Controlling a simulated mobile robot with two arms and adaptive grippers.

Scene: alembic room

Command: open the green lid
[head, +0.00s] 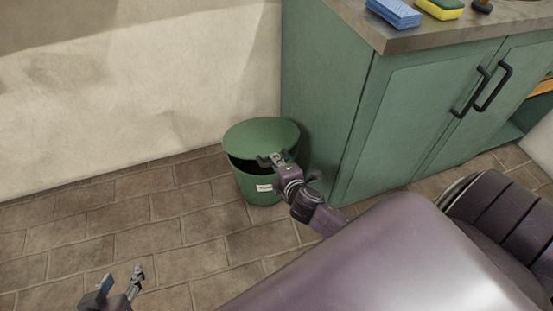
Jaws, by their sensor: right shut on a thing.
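The green lid (258,134) sits on a round green bin (249,180) that stands on the floor against the cabinet's side. The lid is tilted up at its front, and a dark gap shows between it and the bin's rim. A small white label is on the bin's front. My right gripper (272,159) is at the lid's front edge and is shut on it; its fingertips are small in the picture. My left gripper (121,281) is low at the left, far from the bin, with its fingers apart and nothing between them.
A green cabinet (330,110) with black handles (483,90) stands right of the bin. Its worktop (430,38) holds a blue cloth (394,13) and a yellow-green sponge (440,8). A pale wall (140,90) is behind. The tiled floor (160,230) left of the bin is clear.

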